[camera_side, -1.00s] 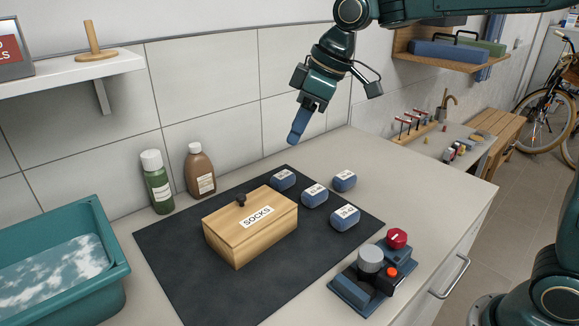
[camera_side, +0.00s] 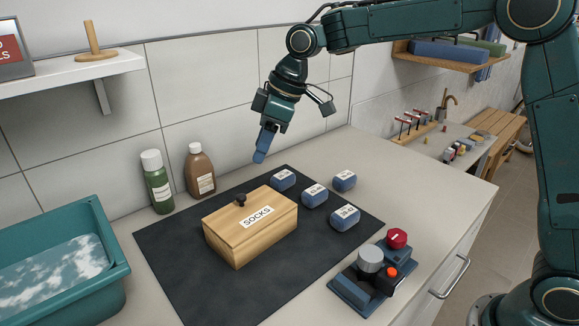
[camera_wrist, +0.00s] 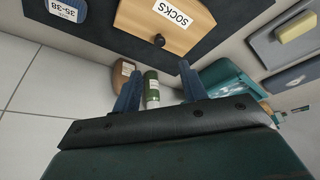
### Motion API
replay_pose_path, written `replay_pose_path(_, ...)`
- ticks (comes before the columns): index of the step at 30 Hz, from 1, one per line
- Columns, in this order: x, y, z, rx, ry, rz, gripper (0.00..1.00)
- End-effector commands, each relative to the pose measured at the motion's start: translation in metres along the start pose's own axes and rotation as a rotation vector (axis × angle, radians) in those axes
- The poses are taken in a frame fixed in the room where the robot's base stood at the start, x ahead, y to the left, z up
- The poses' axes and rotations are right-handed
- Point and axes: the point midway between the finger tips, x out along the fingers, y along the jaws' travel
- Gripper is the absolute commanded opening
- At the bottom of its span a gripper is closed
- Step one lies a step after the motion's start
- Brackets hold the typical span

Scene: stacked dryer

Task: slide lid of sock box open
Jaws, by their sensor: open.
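The wooden sock box (camera_side: 262,240), labelled SOCKS, stands on the dark mat with its lid (camera_side: 236,218) closed. A small black knob (camera_side: 240,199) sits on the lid near its back left edge. In the wrist view the box lid (camera_wrist: 155,20) is at the top, with the knob (camera_wrist: 158,40) below the label. My gripper (camera_side: 260,157) hangs above and behind the box, apart from it, near the wall. In the wrist view the two fingers of my gripper (camera_wrist: 158,82) are spread and empty.
Several blue sock rolls (camera_side: 314,195) lie right of the box on the dark mat (camera_side: 290,290). A green bottle (camera_side: 158,185) and a brown bottle (camera_side: 200,172) stand by the wall. A teal basin (camera_side: 110,270) is at left. A device with a red knob (camera_side: 372,275) stands front right.

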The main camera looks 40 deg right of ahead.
Motion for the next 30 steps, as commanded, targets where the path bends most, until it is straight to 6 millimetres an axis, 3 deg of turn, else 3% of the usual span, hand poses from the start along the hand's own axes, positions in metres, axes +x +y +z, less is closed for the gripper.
replay_pose_path(21,0.102,-0.001,0.0,0.0,-0.001,-0.001,0.42)
replay_pose_path(30,0.119,0.0,0.0,0.0,0.001,0.001,0.42)
